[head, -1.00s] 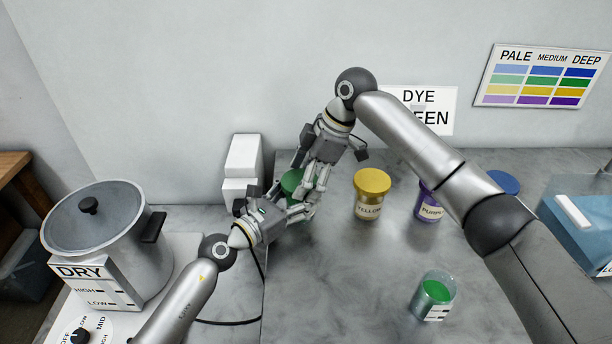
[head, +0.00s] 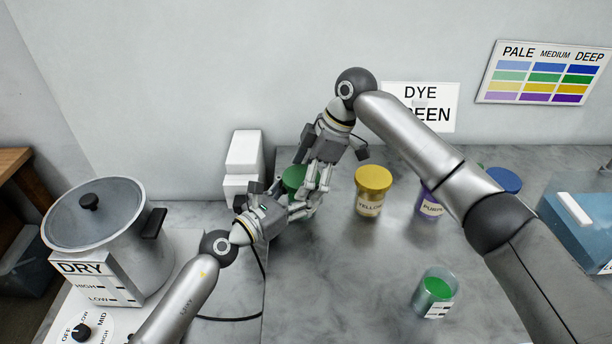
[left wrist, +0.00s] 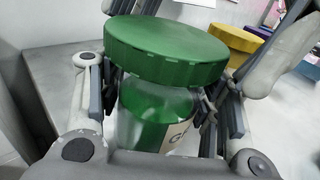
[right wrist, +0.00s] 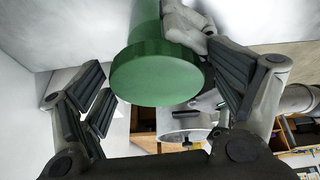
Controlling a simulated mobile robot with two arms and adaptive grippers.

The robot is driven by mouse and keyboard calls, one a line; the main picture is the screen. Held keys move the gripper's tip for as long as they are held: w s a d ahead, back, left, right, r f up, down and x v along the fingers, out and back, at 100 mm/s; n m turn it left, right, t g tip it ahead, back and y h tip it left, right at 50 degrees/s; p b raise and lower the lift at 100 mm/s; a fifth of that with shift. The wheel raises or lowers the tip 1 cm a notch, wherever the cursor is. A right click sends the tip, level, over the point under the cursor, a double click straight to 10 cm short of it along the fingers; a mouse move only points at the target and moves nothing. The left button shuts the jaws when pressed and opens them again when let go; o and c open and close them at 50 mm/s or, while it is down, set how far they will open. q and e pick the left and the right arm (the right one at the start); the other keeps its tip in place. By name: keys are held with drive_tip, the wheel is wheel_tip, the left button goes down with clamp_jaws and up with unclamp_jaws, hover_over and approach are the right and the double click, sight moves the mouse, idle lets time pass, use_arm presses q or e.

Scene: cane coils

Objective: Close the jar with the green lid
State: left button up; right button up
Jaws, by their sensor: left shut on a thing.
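The green jar (left wrist: 155,112) is clear, with green contents and a partly hidden label. Its wide green lid (left wrist: 165,48) rests on its top in the left wrist view; I cannot tell whether it is tight. The lid (head: 293,178) is partly covered by my grippers in the head view. My left gripper (head: 292,212) is shut on the jar's body below the lid. My right gripper (right wrist: 165,90) is open, its fingers on either side of the lid (right wrist: 158,75), with a gap at the left pads in its wrist view.
A yellow-lidded jar (head: 369,195) stands close to the right, with a purple jar (head: 429,205) and a blue lid (head: 504,180) beyond. A glass with green contents (head: 435,291) stands at the front. A lidded pot (head: 107,245) is at left.

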use_arm(q)
drive_tip(key=shift+w+r, duration=0.1)
use_arm(e)
drive_tip(key=shift+r, duration=0.15)
idle(0.3)
drive_tip(key=shift+d+r, duration=0.1)
drive_tip(key=shift+r, duration=0.2)
drive_tip(key=v, duration=0.3)
drive_tip(key=shift+r, duration=0.15)
drive_tip(key=c, duration=1.6)
drive_tip(key=shift+o, duration=0.2)
drive_tip(key=shift+f, duration=0.55)
drive_tip(key=shift+v, duration=2.05)
use_arm(q)
drive_tip(key=o, duration=1.5)
drive_tip(key=shift+a, duration=0.1)
